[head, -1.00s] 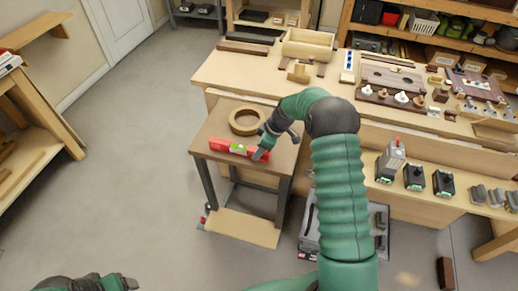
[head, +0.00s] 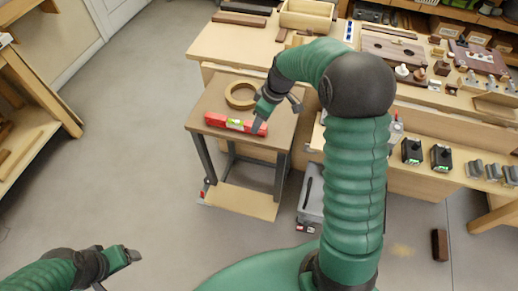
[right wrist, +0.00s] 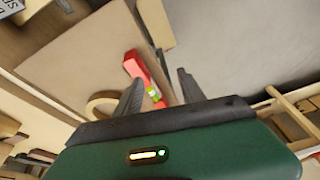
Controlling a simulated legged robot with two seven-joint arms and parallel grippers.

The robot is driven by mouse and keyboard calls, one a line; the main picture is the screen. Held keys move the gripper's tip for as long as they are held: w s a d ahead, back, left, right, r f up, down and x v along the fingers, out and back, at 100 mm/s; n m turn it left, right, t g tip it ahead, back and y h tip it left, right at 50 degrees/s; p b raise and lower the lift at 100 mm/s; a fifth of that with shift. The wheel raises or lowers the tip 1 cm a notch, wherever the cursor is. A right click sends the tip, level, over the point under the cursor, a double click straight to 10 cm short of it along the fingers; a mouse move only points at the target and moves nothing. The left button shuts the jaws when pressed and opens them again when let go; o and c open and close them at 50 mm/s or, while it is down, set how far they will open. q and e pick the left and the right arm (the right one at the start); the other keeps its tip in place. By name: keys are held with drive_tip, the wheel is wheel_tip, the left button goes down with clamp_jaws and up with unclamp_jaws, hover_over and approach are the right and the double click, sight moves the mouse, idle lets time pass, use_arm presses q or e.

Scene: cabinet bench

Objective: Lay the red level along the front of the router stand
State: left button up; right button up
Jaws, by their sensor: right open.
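The red level (head: 218,120), with a yellow-green vial in its middle, lies flat on the wooden top of the router stand (head: 208,103). It lies in front of a wooden ring, a little back from the front edge and roughly along it. My right gripper (head: 277,112) is open above the level's right end; a finger overlaps that end in the head view. In the right wrist view the level (right wrist: 135,66) shows beyond and between the open fingers (right wrist: 158,90), and I see no grip on it. My left gripper (head: 118,270) is open and empty at the lower left, far from the stand.
The wooden ring (head: 230,95) sits behind the level on the stand top. A workbench (head: 225,45) with trays and blocks stands behind the stand. A grey case (head: 309,200) is on the floor to the right. The floor left of the stand is clear.

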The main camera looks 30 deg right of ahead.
use_arm(q)
drive_tip(key=shift+s+a, duration=0.1)
drive_tip(key=shift+a, duration=0.15)
use_arm(e)
drive_tip(key=s+a+f+m+h, duration=0.2)
drive_tip(key=s+a+m, duration=0.3)
drive_tip(key=s+a, duration=0.8)
drive_tip(key=shift+s+a+m, duration=0.35)
drive_tip(key=shift+s+m, duration=0.05)
drive_tip(key=shift+s, duration=1.85)
